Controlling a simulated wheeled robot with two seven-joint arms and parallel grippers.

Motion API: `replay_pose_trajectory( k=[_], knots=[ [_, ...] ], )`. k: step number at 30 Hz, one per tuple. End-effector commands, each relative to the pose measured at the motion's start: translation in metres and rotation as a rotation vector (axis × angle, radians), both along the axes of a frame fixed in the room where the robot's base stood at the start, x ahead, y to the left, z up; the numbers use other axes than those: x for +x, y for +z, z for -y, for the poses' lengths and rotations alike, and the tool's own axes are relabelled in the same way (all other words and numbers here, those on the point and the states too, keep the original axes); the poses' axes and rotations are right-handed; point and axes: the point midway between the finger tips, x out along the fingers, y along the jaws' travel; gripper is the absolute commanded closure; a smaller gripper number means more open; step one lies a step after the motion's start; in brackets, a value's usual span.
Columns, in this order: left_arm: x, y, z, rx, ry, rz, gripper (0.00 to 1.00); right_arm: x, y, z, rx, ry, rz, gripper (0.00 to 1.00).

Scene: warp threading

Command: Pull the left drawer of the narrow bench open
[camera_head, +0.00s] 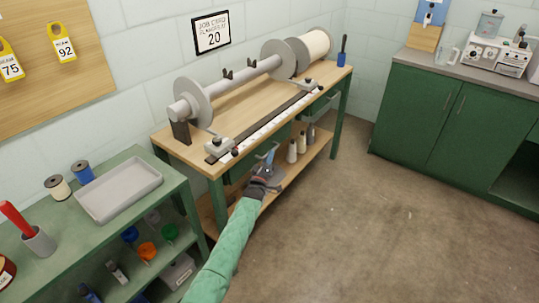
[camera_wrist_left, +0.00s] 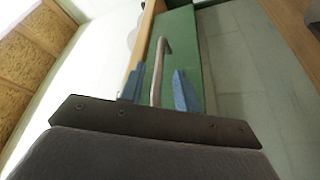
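The narrow bench (camera_head: 172,142) has a wooden top and green legs, and stands against the wall. Its left drawer is mostly hidden by my arm and the bench top in the head view. In the left wrist view a green front (camera_wrist_left: 181,52) carries a pale bar handle (camera_wrist_left: 158,68). My left gripper (camera_head: 270,160) is in front of the bench, just below its top edge. In the left wrist view the two blue fingers of the left gripper (camera_wrist_left: 158,90) are apart, with the handle between them and a gap on each side. My right gripper is in neither view.
A roller with large discs (camera_head: 235,80) lies along the bench top. Several bottles (camera_head: 301,143) stand on the lower shelf. A green shelf unit with a grey tray (camera_head: 118,188) is at the left. Green cabinets (camera_head: 430,108) stand at the right. The floor in front is clear.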

Motion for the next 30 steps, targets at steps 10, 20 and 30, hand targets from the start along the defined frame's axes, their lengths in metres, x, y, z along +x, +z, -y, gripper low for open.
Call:
replay_pose_trajectory(
  k=[10, 20, 30],
  knots=[
    [0.022, 0.005, 0.007, 0.000, 0.001, -0.001, 0.68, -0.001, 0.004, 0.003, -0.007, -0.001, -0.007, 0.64],
    [0.023, 0.005, 0.007, 0.000, 0.000, -0.001, 0.77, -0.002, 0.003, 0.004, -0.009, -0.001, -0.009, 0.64],
    [0.023, 0.005, 0.006, 0.000, 0.000, -0.001, 1.00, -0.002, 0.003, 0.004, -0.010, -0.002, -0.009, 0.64]
  ],
)
